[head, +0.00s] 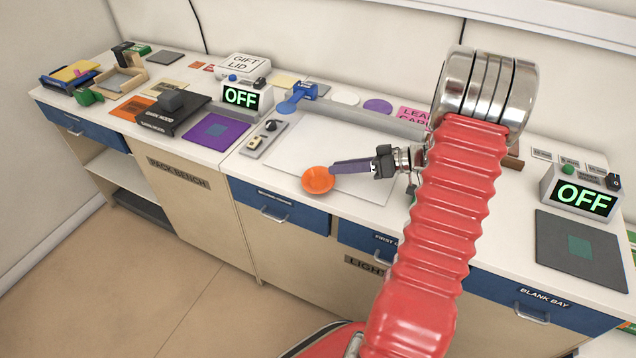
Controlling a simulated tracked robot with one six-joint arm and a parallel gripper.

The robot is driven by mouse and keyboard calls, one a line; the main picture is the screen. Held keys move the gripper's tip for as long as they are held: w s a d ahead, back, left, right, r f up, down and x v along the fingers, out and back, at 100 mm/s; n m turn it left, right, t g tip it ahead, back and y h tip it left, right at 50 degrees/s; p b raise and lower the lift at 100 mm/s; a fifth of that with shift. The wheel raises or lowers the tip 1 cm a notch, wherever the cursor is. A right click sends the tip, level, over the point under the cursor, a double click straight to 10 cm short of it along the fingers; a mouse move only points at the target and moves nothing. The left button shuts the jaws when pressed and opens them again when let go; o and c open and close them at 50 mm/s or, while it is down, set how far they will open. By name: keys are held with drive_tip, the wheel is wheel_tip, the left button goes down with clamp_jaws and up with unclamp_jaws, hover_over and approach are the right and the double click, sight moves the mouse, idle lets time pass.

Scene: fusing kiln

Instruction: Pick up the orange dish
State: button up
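The orange dish (315,181) is small, round and shallow. It shows in the head view near the front edge of the white board on the bench. My gripper (334,168) comes in from the right, with long dark purple fingers pointing left. Its fingertips are at the right rear rim of the dish and overlap it in the picture. The fingers line up in this view, so I cannot tell whether they are apart or shut on the rim. I also cannot tell whether the dish rests on the board or is slightly raised.
The white board (285,160) is mostly clear left of the dish. A blue tool (297,97) and a switch panel (264,138) lie behind and left. An OFF display box (240,97) stands at left, another (580,192) at right. My red arm hides the bench's middle right.

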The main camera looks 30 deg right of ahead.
sight(318, 169)
drive_tip(key=shift+x, duration=2.55)
drive_tip(key=shift+c, duration=0.5)
clamp_jaws()
